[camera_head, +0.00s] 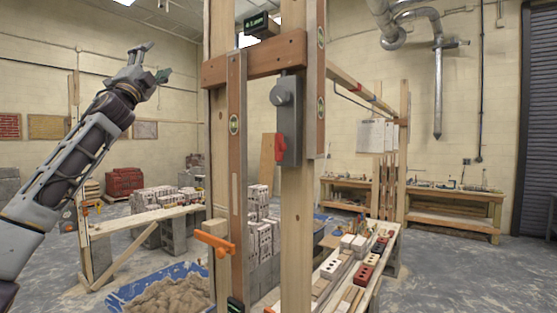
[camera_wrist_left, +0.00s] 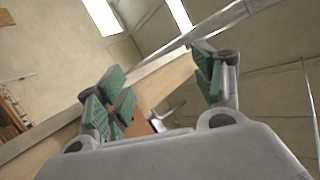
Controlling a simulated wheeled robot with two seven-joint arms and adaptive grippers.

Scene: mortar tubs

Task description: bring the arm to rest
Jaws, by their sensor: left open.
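My left arm reaches in from the left in the head view, and its gripper (camera_head: 152,62) is raised high against the back wall. The fingers are apart and nothing is between them. In the left wrist view the open gripper (camera_wrist_left: 160,90) shows green finger pads on both sides, with the wall, the ceiling and a wooden beam behind them. The gripper touches nothing that I can see. My right gripper is not in either view.
A wooden post frame (camera_head: 298,200) with an orange clamp (camera_head: 215,243) stands close in front. A blue tub (camera_head: 125,297) of mortar (camera_head: 170,298) sits low. A plank (camera_head: 150,218) on blocks is behind it. Bricks lie on a bench at right. Workbenches (camera_head: 455,193) line the back wall.

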